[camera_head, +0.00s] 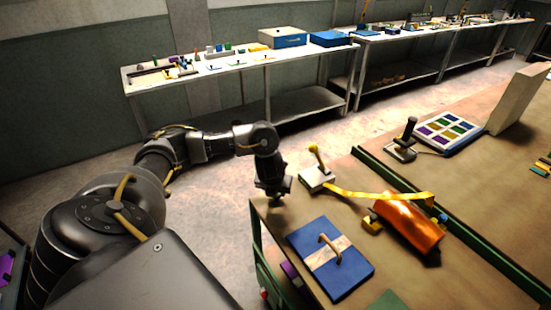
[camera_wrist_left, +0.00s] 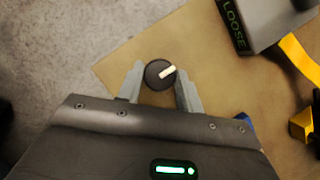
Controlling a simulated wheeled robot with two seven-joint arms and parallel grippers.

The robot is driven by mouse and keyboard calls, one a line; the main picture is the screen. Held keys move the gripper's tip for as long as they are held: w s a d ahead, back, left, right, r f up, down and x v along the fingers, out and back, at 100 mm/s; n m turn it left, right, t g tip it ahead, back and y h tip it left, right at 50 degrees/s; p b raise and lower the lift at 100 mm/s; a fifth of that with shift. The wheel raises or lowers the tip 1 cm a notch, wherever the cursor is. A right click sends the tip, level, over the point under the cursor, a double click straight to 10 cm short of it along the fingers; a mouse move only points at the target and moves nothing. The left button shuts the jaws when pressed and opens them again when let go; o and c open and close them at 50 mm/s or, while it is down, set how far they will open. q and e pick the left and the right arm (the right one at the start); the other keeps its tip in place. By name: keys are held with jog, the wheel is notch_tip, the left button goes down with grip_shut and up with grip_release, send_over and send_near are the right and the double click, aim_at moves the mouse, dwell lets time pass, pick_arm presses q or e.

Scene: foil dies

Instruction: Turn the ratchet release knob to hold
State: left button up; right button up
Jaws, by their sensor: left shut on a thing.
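The round black knob (camera_wrist_left: 156,78) with a cream pointer bar shows in the left wrist view, near the corner of the brown tabletop (camera_wrist_left: 125,62). The pointer slants toward the upper right of that view. My left gripper (camera_wrist_left: 160,84) has one grey finger on each side of the knob and is shut on it. In the head view my left gripper (camera_head: 273,196) points down at the table's near left corner and the knob is hidden under it. A grey block (camera_wrist_left: 262,18) reads LOOSE on its side; no HOLD label is legible. My right gripper is not in view.
The grey block with a yellow-topped lever (camera_head: 317,178) stands just right of my gripper. A yellow strap (camera_head: 375,195) runs from it toward an orange roll (camera_head: 408,222). A blue board with a handle (camera_head: 330,262) lies in front. A green rail (camera_head: 395,185) crosses the table.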

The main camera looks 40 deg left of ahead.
pick_arm(q)
jog(key=o, duration=1)
jog(key=p+v, duration=0.6)
jog(key=v, duration=0.4)
jog(key=shift+d+r, duration=0.1)
jog(key=shift+r, duration=0.3)
jog(key=shift+d, duration=0.1)
